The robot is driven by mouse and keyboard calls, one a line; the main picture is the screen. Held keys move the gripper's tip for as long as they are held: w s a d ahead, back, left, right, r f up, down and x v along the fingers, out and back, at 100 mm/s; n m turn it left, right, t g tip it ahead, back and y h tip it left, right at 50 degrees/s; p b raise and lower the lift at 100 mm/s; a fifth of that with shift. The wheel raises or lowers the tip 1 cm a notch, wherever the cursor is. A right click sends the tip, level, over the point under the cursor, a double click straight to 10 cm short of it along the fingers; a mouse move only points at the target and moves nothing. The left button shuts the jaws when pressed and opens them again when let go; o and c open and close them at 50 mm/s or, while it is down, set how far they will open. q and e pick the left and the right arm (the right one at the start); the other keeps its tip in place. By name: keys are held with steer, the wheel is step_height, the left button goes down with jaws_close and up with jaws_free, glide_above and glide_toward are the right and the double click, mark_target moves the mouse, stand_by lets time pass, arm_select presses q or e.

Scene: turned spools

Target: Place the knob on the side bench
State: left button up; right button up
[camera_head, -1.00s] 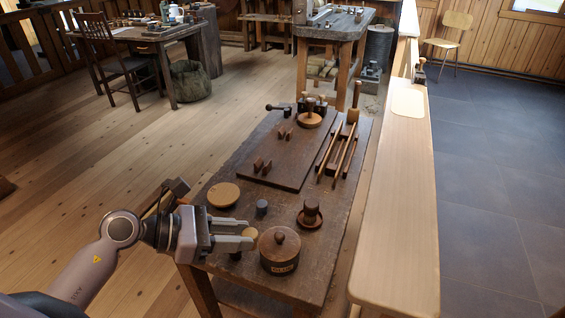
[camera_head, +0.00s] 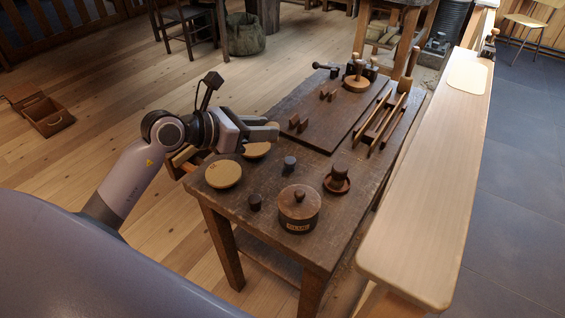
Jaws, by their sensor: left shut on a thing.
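My left gripper (camera_head: 274,131) is over the left side of the dark work table (camera_head: 330,250), just above and behind a round tan disc (camera_head: 257,151). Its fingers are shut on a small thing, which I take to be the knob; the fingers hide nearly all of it. The side bench (camera_head: 425,210) is the long pale wooden top on the right, beyond the table's right edge, well apart from my gripper. My right gripper is out of view.
On the table stand a lidded pot (camera_head: 299,210), a dark cup on a saucer (camera_head: 337,180), two dark pegs (camera_head: 289,163), another tan disc (camera_head: 223,174), a raised board (camera_head: 330,115) and a tool rack (camera_head: 385,122). The bench's near part is bare; a pale pad (camera_head: 467,77) lies farther back.

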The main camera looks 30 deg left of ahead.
arm_select(q)
steer(key=b, duration=0.1)
glide_above(265, 192)
step_height(265, 192, down, 10)
steer(key=shift+f, duration=0.25)
step_height(265, 192, down, 5)
steer(key=shift+r+b, duration=0.1)
steer(key=shift+b, duration=0.65)
steer(key=shift+f, duration=0.25)
steer(key=shift+f, duration=0.1)
steer(key=o, duration=1)
